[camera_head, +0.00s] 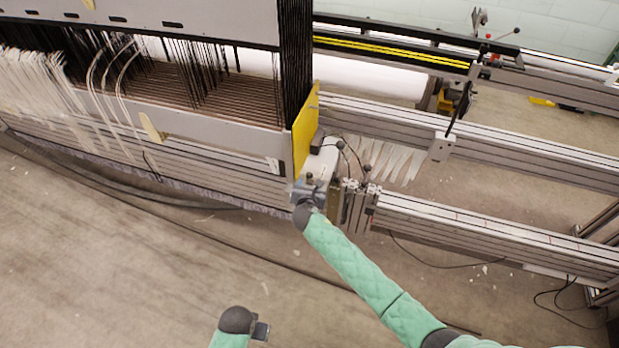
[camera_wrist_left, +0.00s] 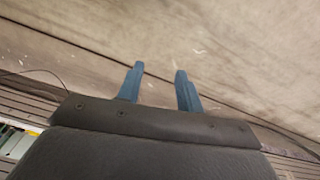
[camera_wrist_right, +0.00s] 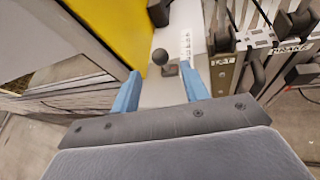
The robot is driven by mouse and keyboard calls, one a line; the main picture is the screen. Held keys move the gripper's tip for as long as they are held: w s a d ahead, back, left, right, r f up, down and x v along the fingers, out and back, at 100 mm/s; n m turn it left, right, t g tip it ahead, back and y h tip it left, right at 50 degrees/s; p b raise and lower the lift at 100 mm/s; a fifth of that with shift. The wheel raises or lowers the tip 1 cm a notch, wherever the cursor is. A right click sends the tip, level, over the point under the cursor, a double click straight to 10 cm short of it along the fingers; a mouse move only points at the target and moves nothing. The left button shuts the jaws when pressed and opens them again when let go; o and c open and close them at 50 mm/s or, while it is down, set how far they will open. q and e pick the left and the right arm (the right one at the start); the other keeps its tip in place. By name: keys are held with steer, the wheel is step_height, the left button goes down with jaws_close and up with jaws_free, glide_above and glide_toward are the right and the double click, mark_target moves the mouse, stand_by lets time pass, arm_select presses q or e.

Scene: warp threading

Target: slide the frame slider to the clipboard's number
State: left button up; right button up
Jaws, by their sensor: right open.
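The frame slider appears to be the pale block (camera_head: 322,165) beside an upright yellow plate (camera_head: 304,135), on the front rail of the loom. In the right wrist view, a round dark knob (camera_wrist_right: 160,57) on a short stem stands on the pale surface. My right gripper (camera_wrist_right: 161,78) is open, its fingertips on either side of that knob's line; contact cannot be told. In the head view the right gripper (camera_head: 308,190) is at the block's front end. My left gripper (camera_head: 261,330) is low in the head view; its fingers (camera_wrist_left: 160,72) are apart and empty. No clipboard shows.
White threads and the loom frame (camera_head: 210,135) fill the upper left. Long metal rails (camera_head: 490,230) run to the right. A printed strip (camera_wrist_right: 186,46) and metal brackets (camera_wrist_right: 283,40) stand near the right gripper.

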mark_target(310, 177)
arm_select(q)
steer(key=shift+s+a+f+p, duration=0.1)
steer(key=shift+s+f+p, duration=0.1)
steer(key=shift+f, duration=0.65)
steer(key=shift+s+a+f+p, duration=0.1)
steer(key=shift+f+p, duration=0.1)
steer(key=shift+f, duration=0.65)
arm_select(e)
steer(key=shift+x, duration=3.75)
steer(key=shift+d, duration=0.1)
jaws_close()
